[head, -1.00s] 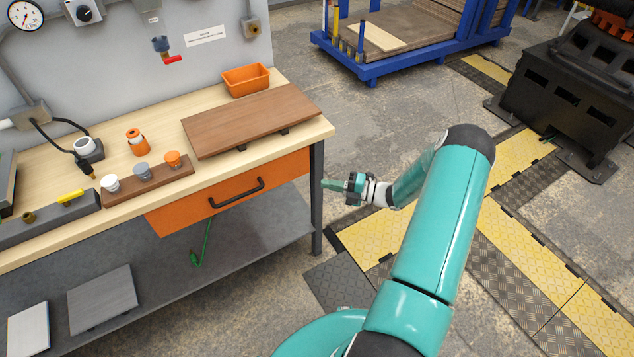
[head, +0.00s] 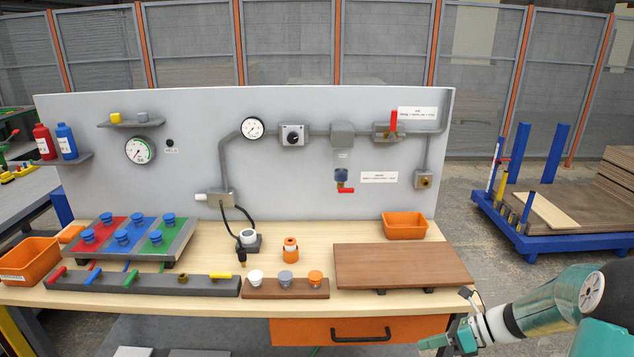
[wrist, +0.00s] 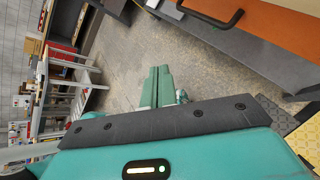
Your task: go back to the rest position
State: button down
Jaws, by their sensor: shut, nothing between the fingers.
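My gripper (head: 434,343) is at the lower right of the head view, in front of the bench's right front corner. Its teal fingers point left, near the orange drawer (head: 300,330) and its dark handle. In the wrist view my gripper (wrist: 157,85) shows its two fingers side by side, closed together with nothing between them. The floor lies beyond the fingertips. The drawer (wrist: 270,30) and its handle show at the upper right of the wrist view. Whether the fingers touch the bench cannot be told, but they look apart from it.
The wooden bench (head: 350,302) carries a brown board (head: 400,262), an orange bin (head: 405,226), a rack of three knobs (head: 286,292) and a coloured panel (head: 180,248). A grey panel with gauges stands behind. A blue cart (head: 560,240) with boards stands at the right.

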jog(key=s+a+r+n+t+h, duration=0.1)
jog(key=s+a+r+n+h, duration=0.4)
jog(key=s+r+n, duration=0.5)
jog(key=s+a+r+n+t+h, duration=0.2)
jog(key=s+a+r+n+h, duration=0.3)
jog(key=s+r+n, duration=0.5)
jog(key=shift+s+a+r+n+h, duration=0.2)
jog(key=shift+n+h, duration=0.4)
jog(key=shift+n, duration=3.2)
